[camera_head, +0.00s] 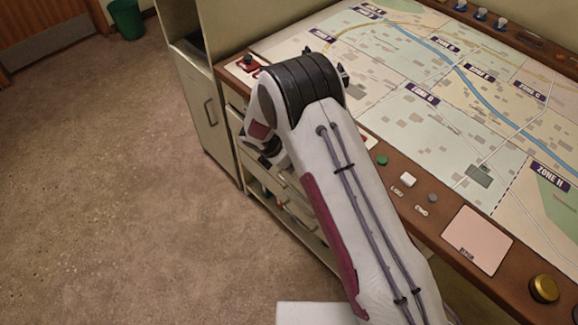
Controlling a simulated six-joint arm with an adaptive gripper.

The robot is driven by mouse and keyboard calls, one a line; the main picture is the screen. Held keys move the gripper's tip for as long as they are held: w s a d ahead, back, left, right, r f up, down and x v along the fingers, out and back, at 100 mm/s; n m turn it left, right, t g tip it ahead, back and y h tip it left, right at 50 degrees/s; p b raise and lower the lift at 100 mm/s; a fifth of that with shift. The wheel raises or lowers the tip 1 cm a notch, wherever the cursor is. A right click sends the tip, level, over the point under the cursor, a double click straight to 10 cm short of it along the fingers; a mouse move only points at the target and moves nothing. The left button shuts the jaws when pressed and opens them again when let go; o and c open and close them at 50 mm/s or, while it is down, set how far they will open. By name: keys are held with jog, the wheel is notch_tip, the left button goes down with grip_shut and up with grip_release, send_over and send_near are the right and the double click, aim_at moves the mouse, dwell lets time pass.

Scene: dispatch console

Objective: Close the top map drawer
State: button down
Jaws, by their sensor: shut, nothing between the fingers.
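The map drawers are in the front of the console, below its brown edge. A cream drawer front (290,182) shows in part beside my arm. My arm hides most of the upper fronts, so I cannot tell how far the top drawer stands out. My gripper (267,160) is a small dark shape at the end of the bent arm, close to the drawer fronts and partly hidden by my own links. It is shut and holds nothing. I cannot tell whether it touches the drawer.
The console top (440,222) carries a zone map (400,110), buttons, a pink pad (478,240) and a brass knob (544,289). A cream cabinet (205,105) stands at the left end. A green bin (127,18) is far back. The carpet (120,190) is clear.

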jog(key=s+a+r, duration=0.5)
jog(key=r, duration=0.4)
jog(key=shift+r, duration=0.2)
dwell(0.3)
jog(key=shift+s+a, duration=0.1)
